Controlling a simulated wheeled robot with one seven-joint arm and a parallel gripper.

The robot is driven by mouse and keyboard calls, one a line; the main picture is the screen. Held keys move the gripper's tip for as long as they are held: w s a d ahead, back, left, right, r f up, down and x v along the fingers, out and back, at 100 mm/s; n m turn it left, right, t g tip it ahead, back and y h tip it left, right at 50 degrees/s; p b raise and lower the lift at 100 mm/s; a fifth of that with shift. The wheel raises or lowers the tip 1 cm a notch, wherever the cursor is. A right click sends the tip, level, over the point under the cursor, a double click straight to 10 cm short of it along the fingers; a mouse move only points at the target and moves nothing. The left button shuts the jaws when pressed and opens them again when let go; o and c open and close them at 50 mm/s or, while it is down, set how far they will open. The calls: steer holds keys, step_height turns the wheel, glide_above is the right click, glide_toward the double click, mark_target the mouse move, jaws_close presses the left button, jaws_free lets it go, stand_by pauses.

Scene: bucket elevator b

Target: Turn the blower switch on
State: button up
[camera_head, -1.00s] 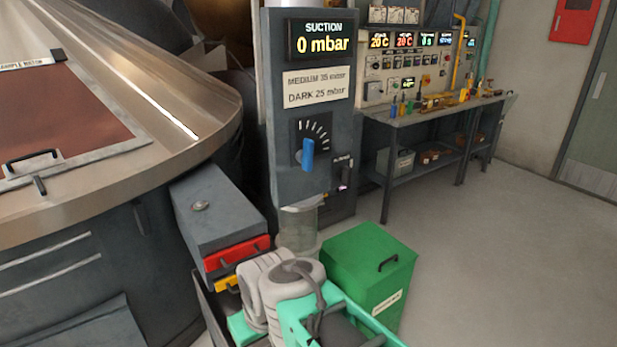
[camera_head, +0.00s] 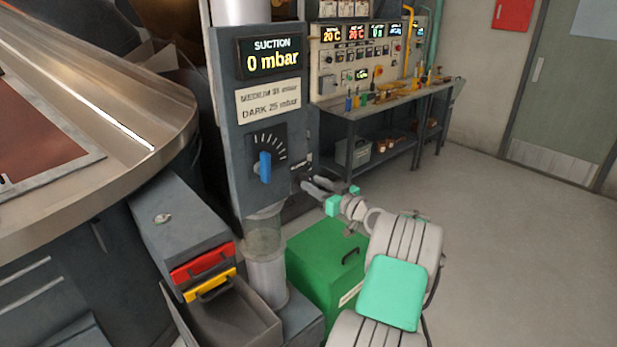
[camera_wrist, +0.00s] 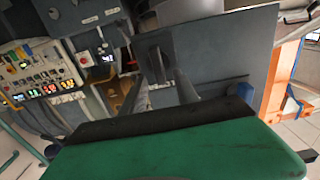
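The blower switch (camera_head: 302,172) is a small dark lever on the right side of the suction column (camera_head: 228,150), low beside the dial. In the head view my gripper (camera_head: 316,187) reaches it from the right and partly covers it. The wrist view shows my gripper (camera_wrist: 160,85) with its two fingers apart, one on each side of a dark upright part that looks like the switch lever (camera_wrist: 154,58). I cannot tell whether the fingers touch it. The suction display (camera_head: 272,58) reads 0 mbar.
A blue dial knob (camera_head: 265,167) is close to the left of the switch. A green bin (camera_head: 322,262) stands below my arm. A workbench (camera_head: 390,112) with control panels is behind. A grey unit with red and yellow handles (camera_head: 203,264) stands front left. Floor at right is clear.

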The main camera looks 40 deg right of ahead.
steer(key=shift+w, duration=1.45)
steer(key=shift+c, duration=0.5)
jaws_close()
